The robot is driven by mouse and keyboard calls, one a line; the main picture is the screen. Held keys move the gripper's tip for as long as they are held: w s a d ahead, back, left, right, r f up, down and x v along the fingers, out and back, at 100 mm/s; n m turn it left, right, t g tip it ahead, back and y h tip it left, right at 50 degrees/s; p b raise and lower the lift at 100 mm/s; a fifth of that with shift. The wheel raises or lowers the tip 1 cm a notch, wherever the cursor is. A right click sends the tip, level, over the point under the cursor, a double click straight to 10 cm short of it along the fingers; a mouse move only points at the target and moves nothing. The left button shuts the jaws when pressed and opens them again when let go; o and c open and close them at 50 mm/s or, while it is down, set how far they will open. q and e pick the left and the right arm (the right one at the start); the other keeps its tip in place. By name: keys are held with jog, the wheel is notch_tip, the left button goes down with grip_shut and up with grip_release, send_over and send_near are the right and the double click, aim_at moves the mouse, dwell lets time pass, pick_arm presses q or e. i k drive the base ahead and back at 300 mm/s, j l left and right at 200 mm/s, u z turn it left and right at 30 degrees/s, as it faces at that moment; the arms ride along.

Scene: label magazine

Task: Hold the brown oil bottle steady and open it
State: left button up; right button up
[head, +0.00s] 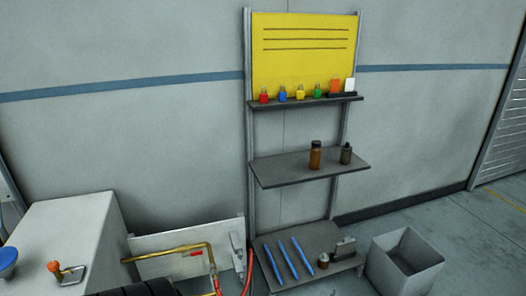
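Neither my left nor my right gripper shows in the head view, and nothing is touching the brown bottle.
The bottom shelf (270,239) holds blue sticks. An open grey bin (383,275) stands at right. A white cabinet (50,230) and brass pipe (165,253) are at left.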

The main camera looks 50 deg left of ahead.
aim_at(315, 153)
jog(key=u, duration=1.35)
jog(key=i+l+u, duration=0.4)
jog(key=i+l, duration=0.2)
jog(key=i, duration=0.25)
jog(key=i+l+u, duration=0.4)
jog(key=i+l, duration=0.4)
